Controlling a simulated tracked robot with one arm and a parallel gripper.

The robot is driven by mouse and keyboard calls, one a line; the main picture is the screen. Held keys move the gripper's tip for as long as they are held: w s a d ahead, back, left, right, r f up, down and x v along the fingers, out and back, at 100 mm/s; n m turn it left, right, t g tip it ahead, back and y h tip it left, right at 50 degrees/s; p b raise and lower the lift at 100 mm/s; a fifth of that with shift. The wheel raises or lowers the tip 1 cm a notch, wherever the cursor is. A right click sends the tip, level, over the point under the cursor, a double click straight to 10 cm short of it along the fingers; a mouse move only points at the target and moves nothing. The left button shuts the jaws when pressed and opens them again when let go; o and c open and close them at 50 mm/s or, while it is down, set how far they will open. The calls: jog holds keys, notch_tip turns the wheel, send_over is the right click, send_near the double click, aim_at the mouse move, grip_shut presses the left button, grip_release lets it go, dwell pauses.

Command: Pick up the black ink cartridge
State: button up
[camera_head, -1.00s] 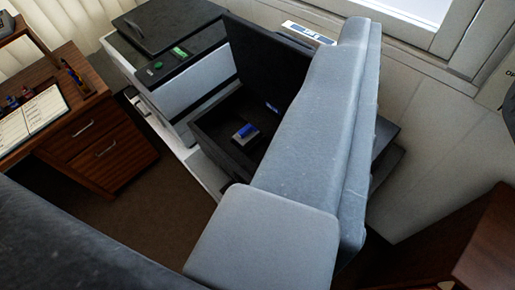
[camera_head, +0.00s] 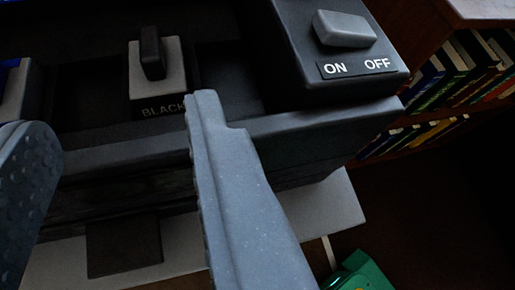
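The black ink cartridge (camera_head: 172,83) has a pale grey body with a black upright tab (camera_head: 152,53) on top. It stands in a dark slot unit, behind a label reading BLACK. My gripper (camera_head: 120,115) is open, with one grey finger at the left edge and the other right of centre. The cartridge is beyond the fingertips, between them in the picture, and nothing is held. The cartridge's lower part is hidden in the slot.
A grey switch (camera_head: 345,29) marked ON and OFF sits on a raised dark block at the right. A blue and grey item (camera_head: 14,90) is at the left edge. A dark front rim (camera_head: 320,118) runs below the slot. A bookshelf (camera_head: 455,70) stands at the right.

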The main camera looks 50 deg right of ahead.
jog(key=b, duration=0.2)
send_near(150, 51)
jog(key=x, duration=0.4)
jog(key=shift+w+d+r, duration=0.1)
jog(key=shift+d+r, duration=0.15)
jog(key=x, duration=0.3)
jog(key=b+x, duration=0.1)
jog(key=shift+a+f, duration=0.2)
jog(key=shift+f, duration=0.25)
jog(key=shift+w+d+f, duration=0.15)
jog(key=shift+w+d, duration=0.05)
jog(key=shift+w, duration=0.3)
grip_shut()
